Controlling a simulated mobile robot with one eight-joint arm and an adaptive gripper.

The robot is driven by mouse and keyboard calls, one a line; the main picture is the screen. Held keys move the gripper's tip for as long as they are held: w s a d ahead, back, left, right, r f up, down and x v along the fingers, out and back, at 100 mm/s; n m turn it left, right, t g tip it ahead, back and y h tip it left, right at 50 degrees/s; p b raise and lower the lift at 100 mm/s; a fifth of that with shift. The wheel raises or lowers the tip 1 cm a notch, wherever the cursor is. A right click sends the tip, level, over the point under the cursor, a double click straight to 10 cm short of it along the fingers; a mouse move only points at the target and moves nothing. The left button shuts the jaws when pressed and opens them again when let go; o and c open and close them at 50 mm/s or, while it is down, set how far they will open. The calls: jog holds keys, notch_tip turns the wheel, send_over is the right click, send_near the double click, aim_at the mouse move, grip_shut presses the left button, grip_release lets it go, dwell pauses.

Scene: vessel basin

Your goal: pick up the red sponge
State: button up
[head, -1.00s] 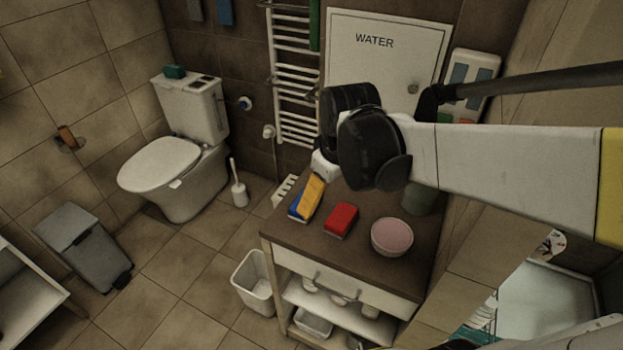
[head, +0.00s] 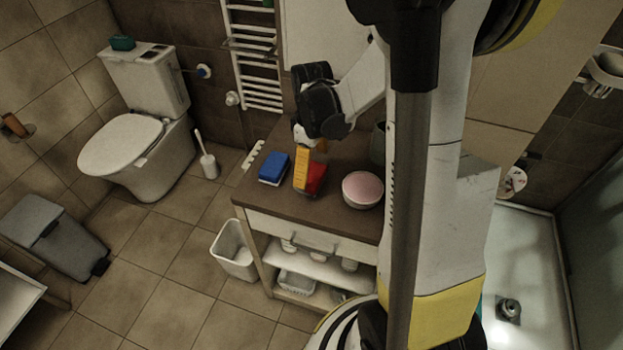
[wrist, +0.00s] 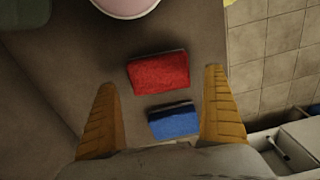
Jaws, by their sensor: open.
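The red sponge (head: 317,179) lies on the dark top of the cabinet, partly hidden behind a yellow finger of my gripper in the head view. In the wrist view the red sponge (wrist: 158,73) lies flat, a little beyond the fingertips and between their lines. My gripper (wrist: 160,80) is open and empty, its two ribbed yellow fingers wide apart. In the head view my gripper (head: 303,172) points down over the cabinet top, close to the red sponge. I cannot tell its exact height above the top.
A blue sponge (head: 273,168) lies left of the red one; in the wrist view the blue sponge (wrist: 174,121) is between the fingers. A pink bowl (head: 362,189) stands to the right on the cabinet top (head: 262,205). A white bin (head: 234,250) stands on the floor.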

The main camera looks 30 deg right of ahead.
aim_at(312, 174)
notch_tip(312, 174, down, 5)
jog(key=shift+d+r+b, duration=0.1)
jog(key=shift+b, duration=1.1)
jog(key=shift+r, duration=0.1)
jog(key=c, duration=0.6)
jog(key=shift+c, duration=0.2)
jog(key=shift+r, duration=0.1)
notch_tip(312, 174, up, 4)
jog(key=p, duration=0.2)
jog(key=shift+r+p, duration=0.15)
jog(key=shift+p, duration=0.2)
jog(key=s+d+r+p, duration=0.1)
jog(key=s+d+r, duration=0.1)
jog(key=d, duration=0.1)
jog(key=s+d+r+p, duration=0.1)
jog(key=s+d+r, duration=0.1)
jog(key=d, duration=0.1)
jog(key=s+d+r+p, duration=0.1)
jog(key=s+d+r, duration=0.1)
jog(key=d, duration=0.1)
jog(key=shift+s+d+r, duration=0.25)
jog(key=shift+d, duration=0.1)
